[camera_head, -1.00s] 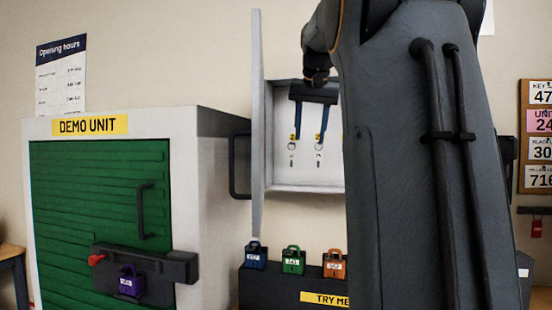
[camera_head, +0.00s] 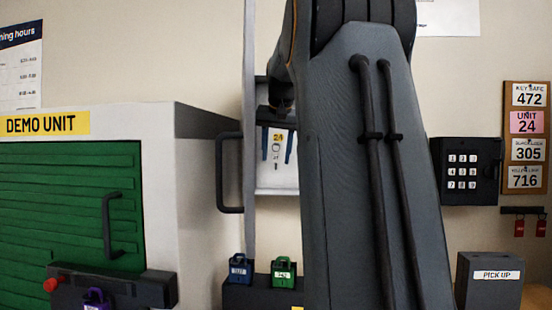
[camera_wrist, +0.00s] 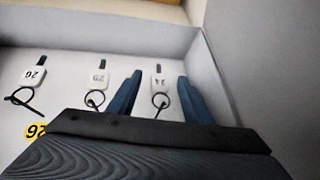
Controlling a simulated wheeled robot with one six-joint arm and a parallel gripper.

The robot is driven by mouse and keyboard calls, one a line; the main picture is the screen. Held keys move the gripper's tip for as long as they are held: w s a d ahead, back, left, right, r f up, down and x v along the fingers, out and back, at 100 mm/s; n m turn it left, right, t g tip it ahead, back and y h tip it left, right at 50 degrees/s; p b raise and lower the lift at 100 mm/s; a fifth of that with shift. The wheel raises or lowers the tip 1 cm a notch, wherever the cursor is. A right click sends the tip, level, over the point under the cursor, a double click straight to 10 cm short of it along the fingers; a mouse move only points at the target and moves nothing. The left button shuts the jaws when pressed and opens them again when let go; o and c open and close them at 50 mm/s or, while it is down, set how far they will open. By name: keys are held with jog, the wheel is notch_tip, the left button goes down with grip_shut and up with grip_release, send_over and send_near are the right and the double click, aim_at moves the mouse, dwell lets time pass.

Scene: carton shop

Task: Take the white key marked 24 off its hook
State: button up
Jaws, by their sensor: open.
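The white key marked 24 (camera_wrist: 160,84) hangs by a dark ring in the open key cabinet, upside down in the wrist view. It also shows in the head view (camera_head: 276,155), below a yellow 24 label (camera_head: 278,137). My gripper (camera_wrist: 158,92) is open, with one blue finger on each side of this key. The fingers appear apart from it; their exact depth is hard to tell. In the head view my gripper (camera_head: 277,145) is partly hidden by its dark palm and my arm. The hook is not clearly visible.
White keys marked 25 (camera_wrist: 99,80) and 26 (camera_wrist: 35,76) hang alongside. The cabinet side wall (camera_wrist: 208,75) is close to one finger. The open cabinet door (camera_head: 249,130) stands left of my arm. Padlocks (camera_head: 284,272) sit below, and a keypad safe (camera_head: 466,170) is right.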

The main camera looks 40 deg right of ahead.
jog(key=shift+w+f, duration=0.15)
jog(key=shift+f, duration=0.1)
grip_shut()
jog(key=shift+r+p, duration=0.4)
jog(key=shift+p, duration=0.2)
